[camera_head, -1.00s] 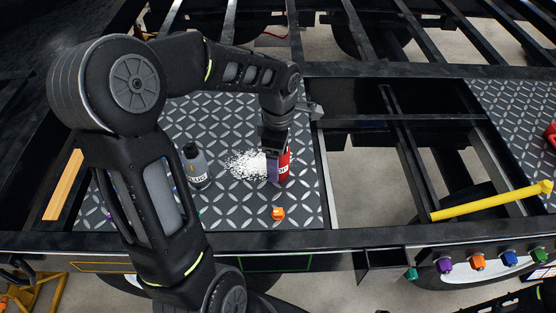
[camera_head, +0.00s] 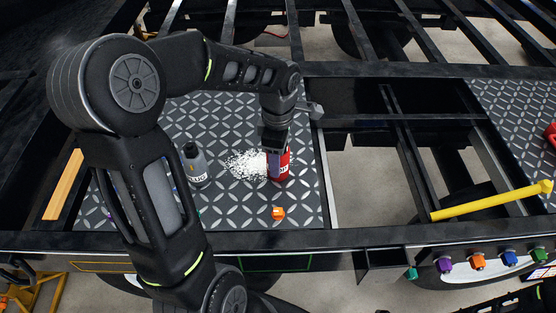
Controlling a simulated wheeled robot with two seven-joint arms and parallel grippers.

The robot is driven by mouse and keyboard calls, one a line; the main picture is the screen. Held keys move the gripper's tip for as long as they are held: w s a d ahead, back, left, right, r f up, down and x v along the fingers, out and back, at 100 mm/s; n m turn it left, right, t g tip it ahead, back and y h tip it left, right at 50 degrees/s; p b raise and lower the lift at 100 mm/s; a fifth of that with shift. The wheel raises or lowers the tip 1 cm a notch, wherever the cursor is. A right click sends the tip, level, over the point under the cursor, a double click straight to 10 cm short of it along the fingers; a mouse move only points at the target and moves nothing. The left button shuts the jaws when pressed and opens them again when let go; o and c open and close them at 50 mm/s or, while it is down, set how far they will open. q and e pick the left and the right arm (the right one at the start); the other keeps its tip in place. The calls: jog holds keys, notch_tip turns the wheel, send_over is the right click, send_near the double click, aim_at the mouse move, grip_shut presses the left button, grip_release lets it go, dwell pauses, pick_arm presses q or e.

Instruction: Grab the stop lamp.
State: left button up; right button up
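My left gripper (camera_head: 275,142) points down at the top of a red, can-like object (camera_head: 280,168) with white lettering, standing upright on the patterned metal plate. The gripper overlaps the object's top. I cannot tell whether its fingers are open or closed, or whether they touch it. No object is clearly recognisable as the stop lamp. Another red object (camera_head: 551,134) is cut off at the right edge, and its kind is unclear. My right gripper is not in view.
A small orange piece (camera_head: 278,213) sits near the plate's front. A yellow bar (camera_head: 490,201) crosses the open frame bay. Coloured connectors (camera_head: 478,261) line the front beam.

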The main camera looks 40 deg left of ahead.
pick_arm(q)
jog(key=shift+c, duration=0.9)
jog(key=shift+r, duration=0.15)
notch_tip(320, 180, up, 10)
jog(key=shift+f+b, duration=0.1)
jog(key=shift+b, duration=0.55)
